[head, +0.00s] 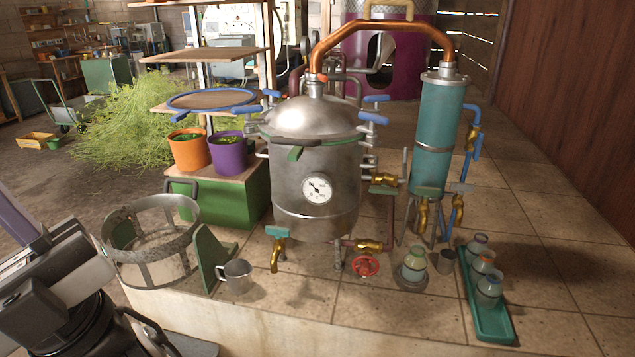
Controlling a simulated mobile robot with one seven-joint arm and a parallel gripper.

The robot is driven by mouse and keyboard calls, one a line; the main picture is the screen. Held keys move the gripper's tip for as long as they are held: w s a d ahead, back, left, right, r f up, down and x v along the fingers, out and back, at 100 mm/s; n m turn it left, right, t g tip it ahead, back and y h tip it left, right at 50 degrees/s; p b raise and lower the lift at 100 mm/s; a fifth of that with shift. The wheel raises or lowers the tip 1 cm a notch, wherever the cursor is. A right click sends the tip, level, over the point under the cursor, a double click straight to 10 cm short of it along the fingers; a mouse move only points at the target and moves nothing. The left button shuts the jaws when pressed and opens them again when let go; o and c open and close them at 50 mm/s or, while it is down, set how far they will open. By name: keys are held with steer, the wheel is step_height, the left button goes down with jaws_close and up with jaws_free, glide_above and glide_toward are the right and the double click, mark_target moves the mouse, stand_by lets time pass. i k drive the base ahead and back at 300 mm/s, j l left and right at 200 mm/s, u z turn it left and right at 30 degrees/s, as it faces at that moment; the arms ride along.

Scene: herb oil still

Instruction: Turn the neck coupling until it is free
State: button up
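The still pot (315,180) is a steel vessel with a domed lid (312,116) and a round gauge on its front. The neck coupling (316,85) is at the top of the lid, where the copper swan-neck pipe (380,27) comes down onto it. The coupling is small here, so I cannot tell how tight it sits. The pipe arches over to the top of the teal condenser (441,130). Parts of my arm show at the lower left, well apart from the coupling. My gripper's fingertips are not in view.
A metal basket frame (150,255) and a mug (237,276) stand left of the pot. Blue clamp handles surround the lid. A red valve wheel (365,266), jars and a green tray (490,318) stand at the front right. Potted plants (188,148) are behind left.

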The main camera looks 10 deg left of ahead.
mark_target(323, 77)
steer(key=i+j, duration=0.95)
